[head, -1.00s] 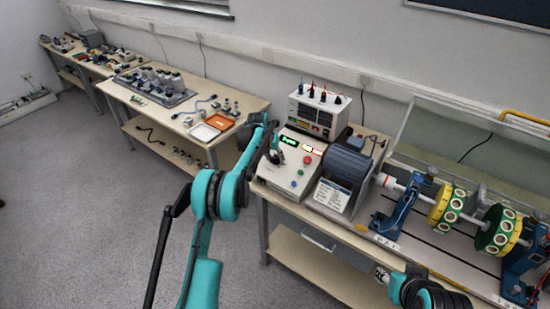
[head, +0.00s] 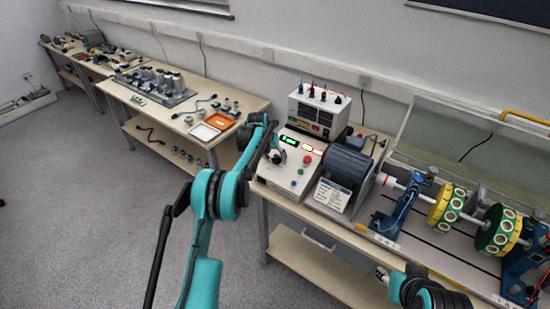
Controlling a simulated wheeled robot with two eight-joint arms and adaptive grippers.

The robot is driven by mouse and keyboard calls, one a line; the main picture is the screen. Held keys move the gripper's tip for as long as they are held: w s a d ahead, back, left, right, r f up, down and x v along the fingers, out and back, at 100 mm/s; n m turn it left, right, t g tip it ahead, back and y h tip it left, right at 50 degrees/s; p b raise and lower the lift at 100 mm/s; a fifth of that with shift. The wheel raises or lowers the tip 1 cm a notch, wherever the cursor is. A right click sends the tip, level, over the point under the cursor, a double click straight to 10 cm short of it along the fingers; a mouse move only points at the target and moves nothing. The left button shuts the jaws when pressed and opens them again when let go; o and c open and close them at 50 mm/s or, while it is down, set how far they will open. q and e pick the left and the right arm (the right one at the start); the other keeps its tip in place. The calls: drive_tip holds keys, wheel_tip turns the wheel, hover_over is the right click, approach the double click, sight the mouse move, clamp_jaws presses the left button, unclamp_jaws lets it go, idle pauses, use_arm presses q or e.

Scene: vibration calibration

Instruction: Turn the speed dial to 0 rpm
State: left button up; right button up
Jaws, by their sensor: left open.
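The white control box (head: 291,163) stands on the bench with a lit green display (head: 289,141), whose digits are too small to read, and a red button (head: 307,159). My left gripper (head: 277,157) is open at the left part of the box's sloping panel. The speed dial is not clearly visible; the gripper and its wrist cover that part of the panel. I cannot tell whether the fingers touch the dial. My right gripper (head: 383,274) is low at the lower right, in front of the bench; its fingers are too small to read.
A power supply (head: 319,112) with several plugs stands behind the box. The motor (head: 347,166) and the shaft with green-yellow discs (head: 446,206) fill the bench to the right. Another bench (head: 143,104) with trays stands left. Grey floor is free at the left.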

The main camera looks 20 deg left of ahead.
use_arm(q)
drive_tip(key=v, duration=1.2)
